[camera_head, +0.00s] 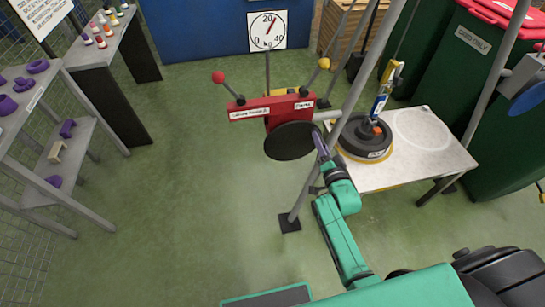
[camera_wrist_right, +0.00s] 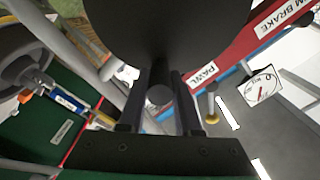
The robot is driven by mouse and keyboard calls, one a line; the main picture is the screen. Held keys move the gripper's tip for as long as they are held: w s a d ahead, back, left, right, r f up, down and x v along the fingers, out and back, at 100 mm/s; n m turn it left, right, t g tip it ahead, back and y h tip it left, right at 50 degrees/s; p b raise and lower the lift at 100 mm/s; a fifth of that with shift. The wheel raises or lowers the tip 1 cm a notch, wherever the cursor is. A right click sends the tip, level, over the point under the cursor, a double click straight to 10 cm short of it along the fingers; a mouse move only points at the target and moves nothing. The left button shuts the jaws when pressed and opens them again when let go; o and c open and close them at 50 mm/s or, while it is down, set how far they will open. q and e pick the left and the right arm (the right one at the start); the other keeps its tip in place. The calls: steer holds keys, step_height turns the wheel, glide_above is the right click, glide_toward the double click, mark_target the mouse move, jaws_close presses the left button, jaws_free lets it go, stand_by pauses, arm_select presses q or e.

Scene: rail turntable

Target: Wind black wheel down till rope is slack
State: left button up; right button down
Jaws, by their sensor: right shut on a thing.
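The black wheel (camera_head: 290,141) is mounted under the red winch body (camera_head: 272,108) on the metal frame. My right gripper (camera_head: 322,147) is at the wheel's right edge, shut on its handle. In the right wrist view the wheel (camera_wrist_right: 165,25) fills the top, and the handle (camera_wrist_right: 159,96) is between the fingers of the gripper (camera_wrist_right: 157,108). The dark round load (camera_head: 366,137) rests on the white table, with a blue-and-white link (camera_head: 379,104) above it and a yellow hook (camera_head: 391,72) at its top. I cannot tell how taut the rope is. My left gripper is not in view.
A round dial (camera_head: 267,30) has its needle a little past 20. Red and yellow knobbed levers (camera_head: 219,78) stick up from the winch. The white table (camera_head: 425,155) has a bare marked circle. Shelves stand left, green bins right. The green floor between is clear.

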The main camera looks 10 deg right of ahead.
steer(key=shift+w+r, duration=0.1)
steer(key=shift+r, duration=0.25)
steer(key=shift+a+r+n+p, duration=0.55)
steer(key=shift+a+n+p, duration=0.15)
steer(key=shift+n, duration=0.6)
steer(key=shift+a+r, duration=0.15)
steer(key=shift+c, duration=2)
jaws_free()
steer(key=shift+a, duration=0.1)
steer(key=shift+f, duration=0.2)
